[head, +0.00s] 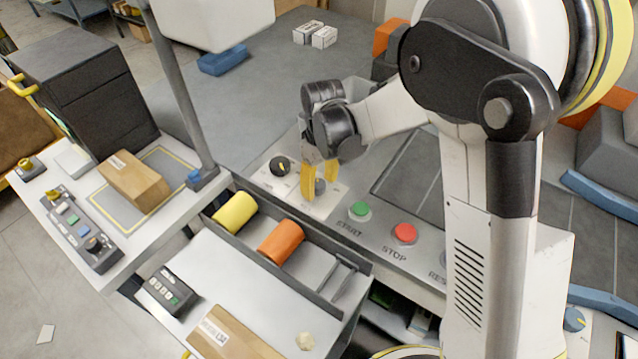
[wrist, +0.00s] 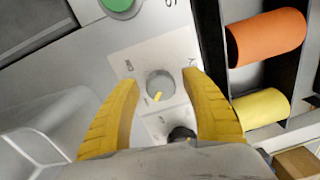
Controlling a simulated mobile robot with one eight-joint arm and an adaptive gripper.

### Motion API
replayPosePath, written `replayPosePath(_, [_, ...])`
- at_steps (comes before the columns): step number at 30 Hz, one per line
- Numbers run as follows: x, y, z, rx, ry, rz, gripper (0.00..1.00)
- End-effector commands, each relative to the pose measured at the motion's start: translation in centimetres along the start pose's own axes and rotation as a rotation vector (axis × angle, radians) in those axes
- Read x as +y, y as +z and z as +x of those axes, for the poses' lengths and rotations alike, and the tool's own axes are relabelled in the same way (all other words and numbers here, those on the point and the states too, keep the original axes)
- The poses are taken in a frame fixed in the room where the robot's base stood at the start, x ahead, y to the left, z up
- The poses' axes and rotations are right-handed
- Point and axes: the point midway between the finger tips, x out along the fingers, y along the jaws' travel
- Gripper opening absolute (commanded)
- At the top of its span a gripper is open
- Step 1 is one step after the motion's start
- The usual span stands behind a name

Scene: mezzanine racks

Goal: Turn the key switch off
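The key switch (wrist: 157,88) is a round grey knob with a yellow mark, on a pale label plate of the control panel. In the head view the grey knob (head: 320,187) is partly hidden by my gripper. My gripper (head: 320,178) has yellow fingers and is open, pointing down at the panel. In the wrist view its fingers (wrist: 161,82) stand to the left and right of the knob with gaps on both sides. Nothing is held. The yellow mark slants toward the lower left in the wrist view. The small lettering is too blurred to read surely.
A black selector knob (head: 280,166) sits close by on the same panel. A green START button (head: 360,210) and red STOP button (head: 404,234) are to the right. Yellow (head: 235,213) and orange (head: 281,242) rolls lie in a tray in front of the panel.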

Motion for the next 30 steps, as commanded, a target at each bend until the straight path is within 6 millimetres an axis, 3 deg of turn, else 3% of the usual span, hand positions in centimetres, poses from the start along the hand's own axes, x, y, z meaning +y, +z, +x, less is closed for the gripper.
replayPosePath(11, [0.0, -0.1, -0.5, 0.002, 0.000, 0.000, 0.57])
replayPosePath(14, [0.0, -0.1, -1.9, 0.002, 0.000, 0.000, 0.57])
replayPosePath(24, [0.0, 0.0, -9.2, 0.001, 0.000, 0.001, 0.57])
replayPosePath(30, [0.0, 0.0, -11.6, 0.001, 0.000, 0.001, 0.57])
